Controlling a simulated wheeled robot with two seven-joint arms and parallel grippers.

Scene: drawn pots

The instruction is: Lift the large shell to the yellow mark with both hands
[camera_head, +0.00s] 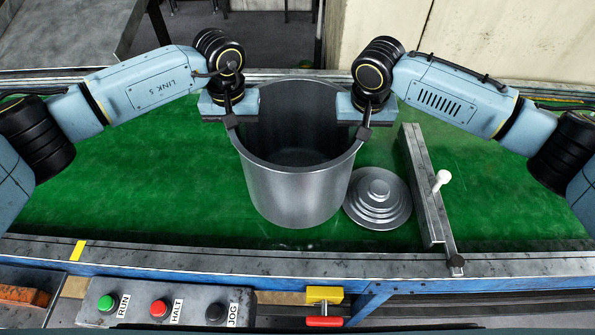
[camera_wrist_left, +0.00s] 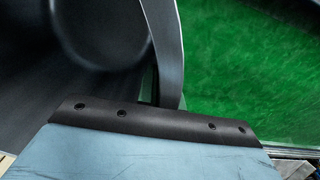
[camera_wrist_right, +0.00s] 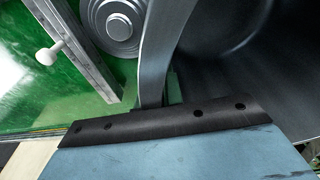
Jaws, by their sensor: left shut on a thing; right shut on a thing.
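The large shell is an open grey metal pot (camera_head: 292,195), upright over the green belt in the middle of the head view. My left gripper (camera_head: 231,120) is shut on the left side of its rim. That wall also runs into the jaws in the left wrist view (camera_wrist_left: 166,50). My right gripper (camera_head: 364,130) is shut on the right side of the rim, also seen in the right wrist view (camera_wrist_right: 160,45). The pot looks empty and about level. I cannot tell whether its base touches the belt. A yellow mark (camera_head: 78,250) is on the front rail at left.
A stepped round metal lid (camera_head: 378,198) lies on the green belt (camera_head: 120,190) just right of the pot. A metal bar with a white knob (camera_head: 428,190) crosses the belt further right. A button box (camera_head: 165,303) and yellow-red latch (camera_head: 324,300) are at the front. The left belt is clear.

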